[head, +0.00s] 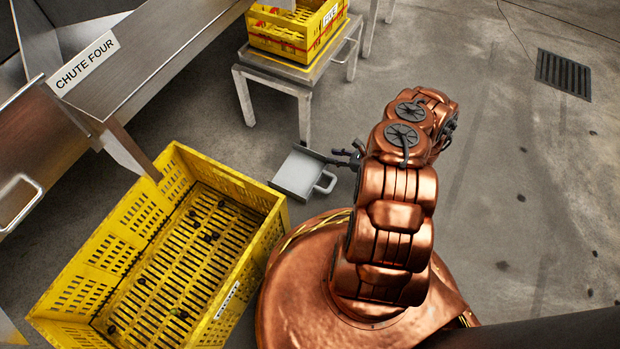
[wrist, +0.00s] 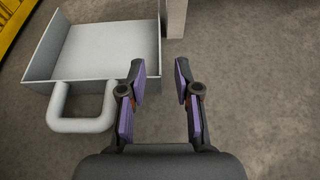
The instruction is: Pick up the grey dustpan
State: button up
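The grey dustpan (head: 297,174) lies on the concrete floor just right of the large yellow crate, with its looped handle (head: 326,182) pointing right, toward my arm. In the wrist view the dustpan (wrist: 105,52) is at the upper left and its handle (wrist: 82,125) points down toward me. My gripper (head: 345,158) is beside the dustpan's right side in the head view. In the wrist view my gripper (wrist: 160,75) is open, with nothing between its purple-padded fingers, and it sits to the right of the handle. I cannot tell its exact height over the floor.
A large yellow crate (head: 245,183) with small dark items stands left of the dustpan. A metal table (head: 280,75) carrying yellow crates (head: 320,45) is behind. A chute labelled CHUTE FOUR (head: 150,50) is upper left. Open floor with a drain grate (head: 563,75) lies to the right.

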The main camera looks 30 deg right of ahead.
jog(key=b+x, duration=0.2)
jog(key=x, duration=0.4)
jog(key=shift+w+a, duration=0.15)
jog(key=shift+w, duration=0.05)
grip_shut()
dwell(0.4)
